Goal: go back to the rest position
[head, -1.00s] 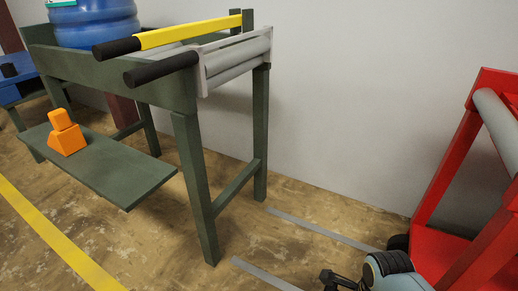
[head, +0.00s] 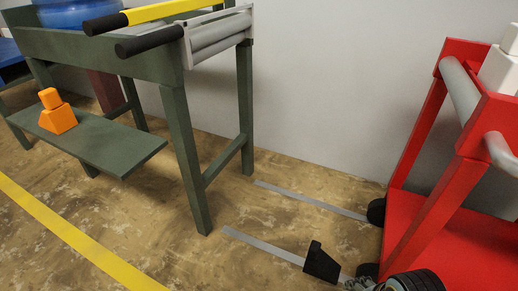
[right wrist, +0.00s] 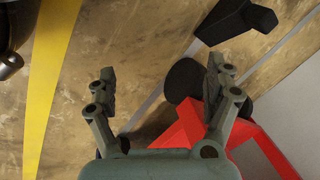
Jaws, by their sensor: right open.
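My right gripper (right wrist: 163,72) is open in the right wrist view, its two fingers wide apart with nothing between them. The floor and part of the red cart (right wrist: 190,130) lie beyond it. In the head view my right arm's end shows at the bottom edge, close to the red cart (head: 440,235), and the gripper there is small and partly cut off. My left gripper is in neither view.
A green conveyor table (head: 95,58) with a blue jug (head: 75,10) stands at the left. An orange block (head: 58,120) sits on its lower shelf (head: 100,150). A black wedge-shaped block (head: 320,263) is by a grey floor strip (head: 262,246). Floor between table and cart is mostly clear.

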